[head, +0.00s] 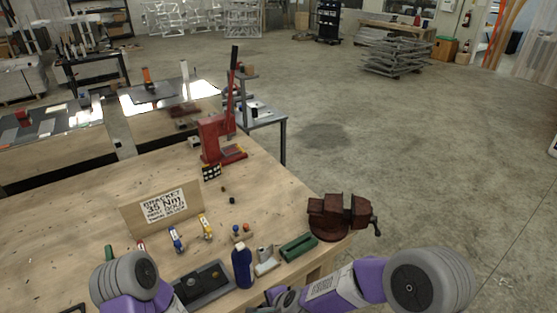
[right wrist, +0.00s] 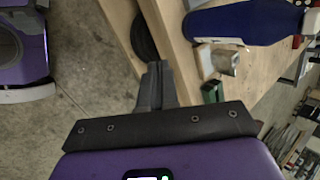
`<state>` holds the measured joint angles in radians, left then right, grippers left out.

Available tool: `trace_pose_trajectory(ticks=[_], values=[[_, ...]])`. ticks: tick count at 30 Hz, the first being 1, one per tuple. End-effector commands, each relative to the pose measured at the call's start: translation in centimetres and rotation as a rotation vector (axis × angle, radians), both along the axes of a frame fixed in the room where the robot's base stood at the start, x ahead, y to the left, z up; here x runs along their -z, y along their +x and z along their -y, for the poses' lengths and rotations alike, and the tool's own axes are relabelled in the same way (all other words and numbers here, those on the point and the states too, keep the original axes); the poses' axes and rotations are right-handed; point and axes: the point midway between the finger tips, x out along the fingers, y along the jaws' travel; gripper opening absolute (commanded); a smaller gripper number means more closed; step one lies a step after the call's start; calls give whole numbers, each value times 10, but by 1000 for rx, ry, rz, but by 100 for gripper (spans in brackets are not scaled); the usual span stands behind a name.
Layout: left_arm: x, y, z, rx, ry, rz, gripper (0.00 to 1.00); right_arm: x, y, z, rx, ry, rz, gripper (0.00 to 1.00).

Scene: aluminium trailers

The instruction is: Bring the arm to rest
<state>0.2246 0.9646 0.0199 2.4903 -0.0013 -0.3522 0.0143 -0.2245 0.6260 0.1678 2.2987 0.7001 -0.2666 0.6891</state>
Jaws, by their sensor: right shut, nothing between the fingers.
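My right arm comes in at the bottom right of the head view, its purple and grey links (head: 340,292) low at the bench's front edge. In the right wrist view my right gripper (right wrist: 157,85) has its dark fingers together with nothing between them. The fingers point toward the wooden bench edge and touch nothing that I can see. My left arm (head: 125,280) shows at the bottom left of the head view, over the bench's near side. Its gripper cannot be made out there.
The wooden bench (head: 75,225) carries a red press (head: 216,140), a bracket sign (head: 163,206), a dark tray (head: 203,285), a blue bottle (head: 242,267), a green block (head: 298,247) and a rust-red vise (head: 340,215) at its right corner. Open concrete floor (head: 440,170) lies to the right.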

Motion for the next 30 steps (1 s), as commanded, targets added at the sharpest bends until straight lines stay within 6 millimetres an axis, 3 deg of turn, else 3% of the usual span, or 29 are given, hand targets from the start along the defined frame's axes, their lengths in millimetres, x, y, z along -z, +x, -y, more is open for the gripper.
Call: trace_pose_trajectory(ticks=[1,6,9,12,15,18,30], values=[[14,0,0,0,0,-1,43,36,-6,16,-48,-48,-13,0],[51,0,0,0,0,-1,43,144,-45,71,-335,-205,-37,0],[70,0,0,0,0,0,43,198,-79,97,-525,-254,-49,0],[85,0,0,0,0,0,43,236,-111,112,-690,-266,-49,0],[94,0,0,0,0,-1,43,258,-134,120,-808,-262,-41,0],[97,0,0,0,0,-1,43,267,-146,123,-869,-257,-30,0],[96,0,0,0,0,0,43,266,-149,123,-888,-256,-25,0]])
